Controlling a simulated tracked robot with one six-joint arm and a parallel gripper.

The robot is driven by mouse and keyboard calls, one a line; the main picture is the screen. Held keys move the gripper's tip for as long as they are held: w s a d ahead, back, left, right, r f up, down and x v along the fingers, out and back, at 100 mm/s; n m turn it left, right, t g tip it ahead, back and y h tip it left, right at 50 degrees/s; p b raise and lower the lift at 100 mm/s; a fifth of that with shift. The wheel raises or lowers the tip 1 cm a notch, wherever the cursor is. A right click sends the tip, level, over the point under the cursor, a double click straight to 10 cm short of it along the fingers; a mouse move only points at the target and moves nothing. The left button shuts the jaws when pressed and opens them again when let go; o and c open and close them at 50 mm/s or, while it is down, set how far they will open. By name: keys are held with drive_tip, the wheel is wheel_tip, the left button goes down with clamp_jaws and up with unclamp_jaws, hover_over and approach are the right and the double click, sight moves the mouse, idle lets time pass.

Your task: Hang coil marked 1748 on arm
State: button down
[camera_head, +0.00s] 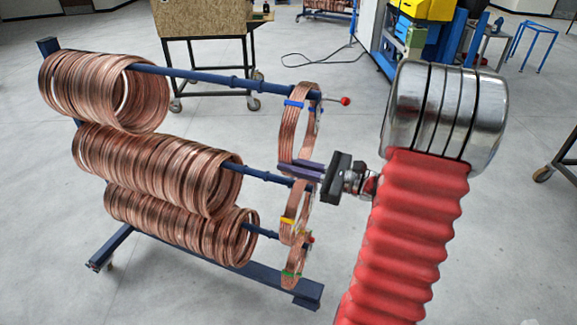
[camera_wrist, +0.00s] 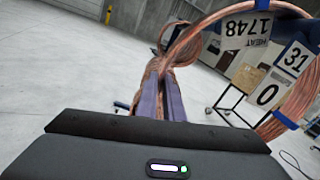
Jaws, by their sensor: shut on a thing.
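A copper coil (camera_head: 287,140) with blue ties stands upright at the free end of the rack's top arm (camera_head: 200,76). In the wrist view its tag (camera_wrist: 244,30) reads 1748, upside down, and the coil's copper (camera_wrist: 205,24) arcs up to the right. My gripper (camera_head: 303,169) has its purple fingers shut on the lower part of this coil; the fingers also show in the wrist view (camera_wrist: 161,99). The coil overlaps the top arm's tip in the head view. I cannot tell for sure whether the arm passes through it.
Many coils fill the rack's top (camera_head: 105,90), middle (camera_head: 150,165) and lower (camera_head: 180,222) arms towards the left. Smaller coils with a yellow tie (camera_head: 287,221) and a green tie (camera_head: 291,273) are below my gripper. A red knob (camera_head: 345,101) is near the top arm's end.

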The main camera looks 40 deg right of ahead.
drive_tip(key=c, duration=1.8)
unclamp_jaws()
drive_tip(key=shift+f, duration=0.1)
